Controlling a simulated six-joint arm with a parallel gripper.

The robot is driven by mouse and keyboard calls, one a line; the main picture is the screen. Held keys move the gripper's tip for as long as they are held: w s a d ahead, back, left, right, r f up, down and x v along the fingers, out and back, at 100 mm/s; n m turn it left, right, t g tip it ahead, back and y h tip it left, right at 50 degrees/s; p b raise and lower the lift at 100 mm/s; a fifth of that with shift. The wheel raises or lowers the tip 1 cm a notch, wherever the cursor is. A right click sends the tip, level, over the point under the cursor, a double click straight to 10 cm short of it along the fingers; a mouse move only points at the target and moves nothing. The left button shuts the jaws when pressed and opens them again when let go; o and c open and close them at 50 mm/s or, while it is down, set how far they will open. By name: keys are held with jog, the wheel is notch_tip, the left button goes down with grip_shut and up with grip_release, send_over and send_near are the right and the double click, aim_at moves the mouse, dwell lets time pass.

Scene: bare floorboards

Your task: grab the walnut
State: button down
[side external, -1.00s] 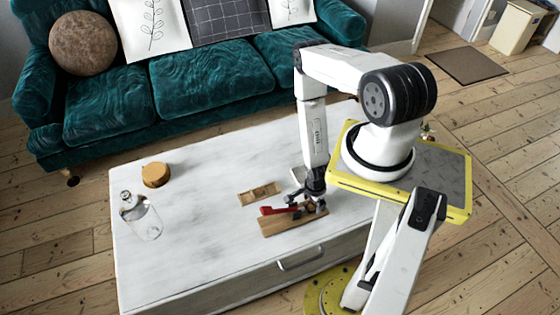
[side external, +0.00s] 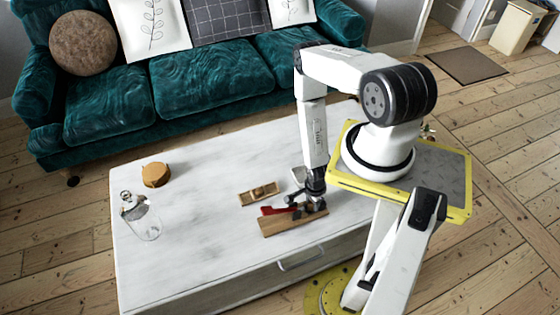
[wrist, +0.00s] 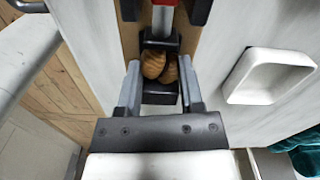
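The walnut (wrist: 155,65) shows in the wrist view as two brown, ridged, rounded lobes side by side; I cannot tell if they are one nut or two pieces. It lies between the black blocks of a red-handled tool (side external: 278,210), which rests on a wooden board (side external: 290,226). My gripper (wrist: 160,72) is open, pointing down, with one finger on each side of the walnut. A gap shows between each finger and the walnut. In the side external view my gripper (side external: 316,200) is low over the board's right end and hides the walnut.
A small wooden tray (side external: 246,199) with a brown lump lies behind the board. A white square dish (wrist: 236,92) is near the gripper's right in the wrist view. A glass bottle (side external: 143,220) and round wooden item (side external: 156,175) stand far left. The white table's (side external: 200,230) middle is clear.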

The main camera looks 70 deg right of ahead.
jog(key=shift+r, duration=0.15)
notch_tip(320, 180, up, 10)
dwell(1.0)
jog(key=shift+w, duration=0.1)
dwell(0.5)
